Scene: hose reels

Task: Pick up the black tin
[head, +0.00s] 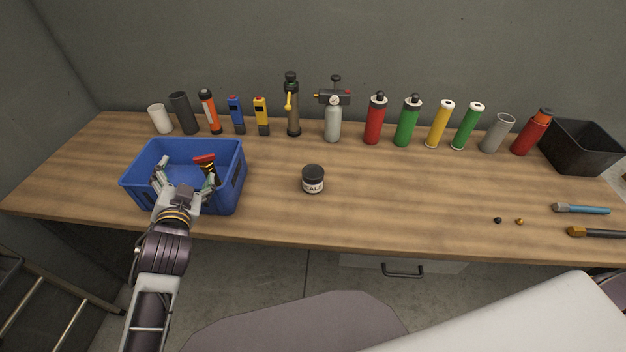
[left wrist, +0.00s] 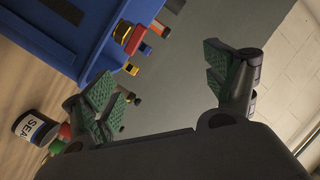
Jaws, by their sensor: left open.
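The black tin (head: 313,179) stands upright on the bench near its middle, with a black lid and a pale label reading "SEAL". My right gripper is not in view.
The blue crate (head: 138,187) holds a red-topped item (head: 205,160). Several bottles, cylinders and tools line the back, including a red extinguisher-like bottle (head: 375,120). A black bin (head: 580,148) stands at far right; a blue-handled tool (head: 585,209) lies in front. Bench around the tin is clear.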

